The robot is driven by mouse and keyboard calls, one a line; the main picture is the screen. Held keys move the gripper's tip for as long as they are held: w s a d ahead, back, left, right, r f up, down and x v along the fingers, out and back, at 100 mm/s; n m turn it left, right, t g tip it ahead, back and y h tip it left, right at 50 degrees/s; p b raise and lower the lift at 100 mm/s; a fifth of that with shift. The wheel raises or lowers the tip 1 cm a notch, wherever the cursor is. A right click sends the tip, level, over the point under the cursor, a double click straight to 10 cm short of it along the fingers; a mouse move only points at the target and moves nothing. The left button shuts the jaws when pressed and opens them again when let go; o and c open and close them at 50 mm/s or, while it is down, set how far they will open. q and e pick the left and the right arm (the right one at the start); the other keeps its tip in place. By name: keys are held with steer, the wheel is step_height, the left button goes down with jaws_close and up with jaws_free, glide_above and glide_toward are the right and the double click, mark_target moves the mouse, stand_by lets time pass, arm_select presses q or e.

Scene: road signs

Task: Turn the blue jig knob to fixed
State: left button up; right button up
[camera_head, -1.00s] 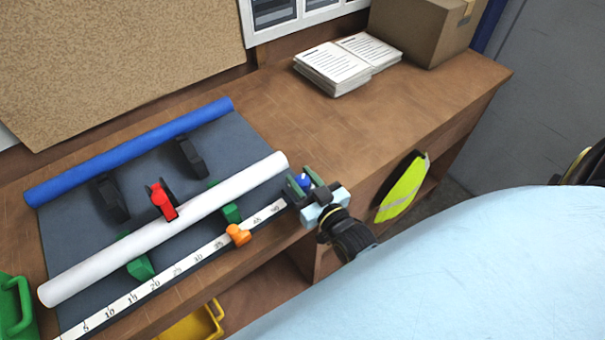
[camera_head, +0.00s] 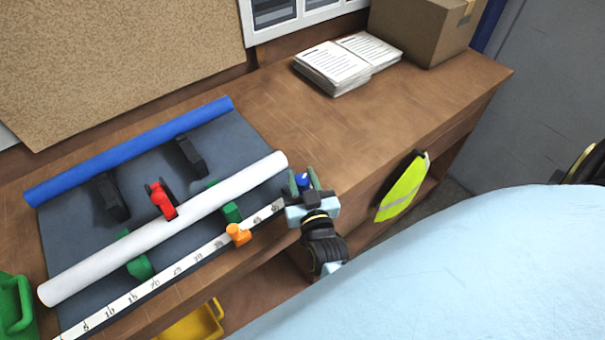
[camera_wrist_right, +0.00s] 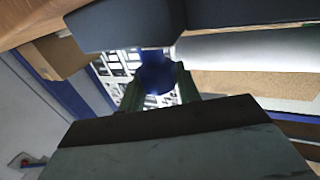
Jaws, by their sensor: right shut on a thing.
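The blue jig knob (camera_head: 303,181) is at the right end of the jig, near the end of the white ruler strip (camera_head: 165,272). My right gripper (camera_head: 304,184) is shut on the knob, with a green finger on either side of it. In the right wrist view the knob (camera_wrist_right: 157,77) shows as a dark blue shape between the two fingers (camera_wrist_right: 160,88). Any pointer or marking on the knob is hidden or too small to read. My left gripper is not in view.
A white tube (camera_head: 165,229) and a blue tube (camera_head: 130,153) lie across the grey jig board (camera_head: 150,160). A red clamp (camera_head: 161,200) and an orange slider (camera_head: 238,234) are nearby. Papers (camera_head: 346,64) and a cardboard box (camera_head: 422,30) stand at the back. The bench's middle right is clear.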

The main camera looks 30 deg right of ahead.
steer(key=o, duration=0.9)
steer(key=shift+o, duration=0.2)
steer(key=shift+y, duration=0.3)
